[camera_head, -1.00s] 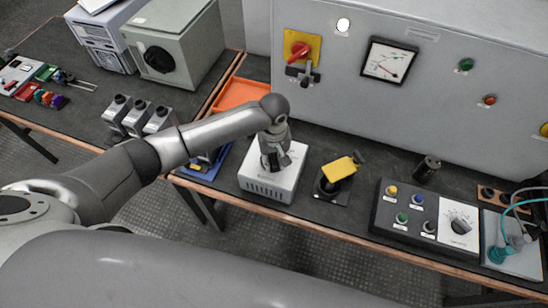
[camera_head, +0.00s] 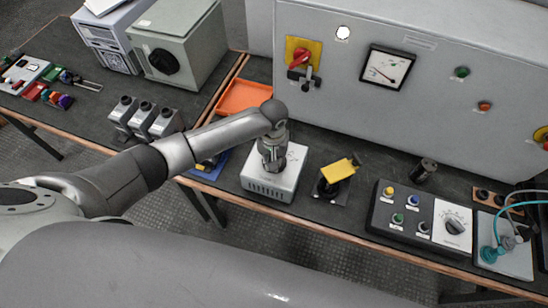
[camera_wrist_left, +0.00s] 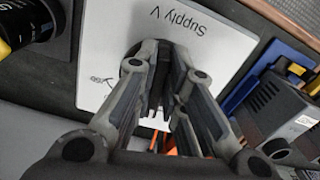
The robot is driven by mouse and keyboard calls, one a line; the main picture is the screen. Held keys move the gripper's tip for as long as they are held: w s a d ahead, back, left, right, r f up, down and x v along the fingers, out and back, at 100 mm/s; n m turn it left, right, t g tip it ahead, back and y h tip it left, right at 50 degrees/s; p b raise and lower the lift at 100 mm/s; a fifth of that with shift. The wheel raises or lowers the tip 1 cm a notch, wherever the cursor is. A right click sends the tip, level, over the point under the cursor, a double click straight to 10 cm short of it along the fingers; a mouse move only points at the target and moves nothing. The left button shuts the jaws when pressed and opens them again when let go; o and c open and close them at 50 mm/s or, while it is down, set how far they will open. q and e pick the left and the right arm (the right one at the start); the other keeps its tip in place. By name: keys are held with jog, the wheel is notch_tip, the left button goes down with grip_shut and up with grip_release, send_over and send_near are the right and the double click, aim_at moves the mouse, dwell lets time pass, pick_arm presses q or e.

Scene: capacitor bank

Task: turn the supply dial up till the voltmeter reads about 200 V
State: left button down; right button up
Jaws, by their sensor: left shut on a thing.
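The white supply box (camera_head: 258,182) stands on the bench under my left arm. My left gripper (camera_head: 271,163) points down onto its top. In the left wrist view my left gripper (camera_wrist_left: 160,105) is shut on the dark supply dial, which is mostly hidden between the fingers. The box top (camera_wrist_left: 218,28) there carries the label "Supply V". The voltmeter (camera_head: 387,68) is a square black-framed gauge on the grey cabinet front. Its needle slants across the face, but the figures are too small to read. My right gripper is not in view.
A yellow-topped device (camera_head: 338,171) stands right of the supply box, with a button panel (camera_head: 404,214) further right. An orange tray (camera_head: 244,95) and a blue item (camera_head: 208,168) lie to the left. The grey cabinet (camera_head: 350,105) rises behind the bench.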

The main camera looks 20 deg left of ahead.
pick_arm(q)
jog(key=c, duration=1.5)
grip_release()
jog(key=shift+r, duration=0.1)
notch_tip(320, 180, up, 12)
dwell(0.6)
